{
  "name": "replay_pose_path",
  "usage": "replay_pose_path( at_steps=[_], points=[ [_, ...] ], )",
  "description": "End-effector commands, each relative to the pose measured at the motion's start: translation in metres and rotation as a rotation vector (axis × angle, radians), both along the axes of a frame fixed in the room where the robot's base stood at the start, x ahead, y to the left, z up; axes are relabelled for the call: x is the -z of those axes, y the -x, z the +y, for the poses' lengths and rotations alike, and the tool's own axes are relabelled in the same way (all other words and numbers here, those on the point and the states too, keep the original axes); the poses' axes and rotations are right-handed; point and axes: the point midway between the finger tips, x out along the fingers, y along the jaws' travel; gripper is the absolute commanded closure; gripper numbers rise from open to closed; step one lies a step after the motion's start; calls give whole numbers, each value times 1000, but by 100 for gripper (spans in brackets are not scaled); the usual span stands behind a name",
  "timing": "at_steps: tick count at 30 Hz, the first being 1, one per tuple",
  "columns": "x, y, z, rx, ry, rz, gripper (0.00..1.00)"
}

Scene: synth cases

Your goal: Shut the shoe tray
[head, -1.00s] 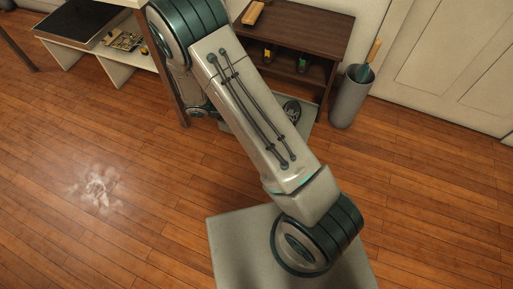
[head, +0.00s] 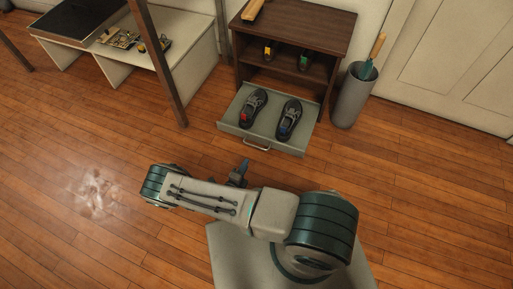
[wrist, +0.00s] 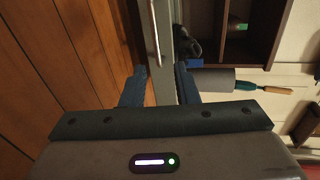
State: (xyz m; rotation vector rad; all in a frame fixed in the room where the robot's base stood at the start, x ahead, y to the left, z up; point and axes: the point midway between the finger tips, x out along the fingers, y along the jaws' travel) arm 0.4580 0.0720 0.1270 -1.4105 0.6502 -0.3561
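The shoe tray (head: 232,122) is a grey drawer pulled out from the bottom of a dark brown shoe cabinet (head: 300,27). Two dark shoes lie in it, a left one (head: 254,107) with a red patch and a right one (head: 289,119) with a blue patch. A bar handle (head: 256,144) is on its front; the handle also shows in the wrist view (wrist: 153,30). My gripper (head: 241,170) is just in front of the tray, near the handle. In the wrist view my gripper (wrist: 160,84) has its blue fingers apart, with the tray's grey front seen between them. Contact cannot be told.
A grey bin (head: 352,98) with a wooden-handled item stands right of the cabinet. A white bench (head: 190,70) is at the left, with a dark post (head: 160,65) before it. The wooden floor at left is clear apart from a pale, shiny patch (head: 97,190).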

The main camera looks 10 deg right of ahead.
Motion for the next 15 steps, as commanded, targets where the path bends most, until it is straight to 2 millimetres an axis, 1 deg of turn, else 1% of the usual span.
replay_pose_path(
  at_steps=[1,4,7,11,15],
  points=[
    [5,1,0,-19,13,9,72],
    [10,-3,-3,-31,24,16,72],
    [13,-12,-10,-30,25,17,72],
    [20,-32,-25,-26,23,15,72],
    [26,-56,-43,-25,21,14,72]
  ],
)
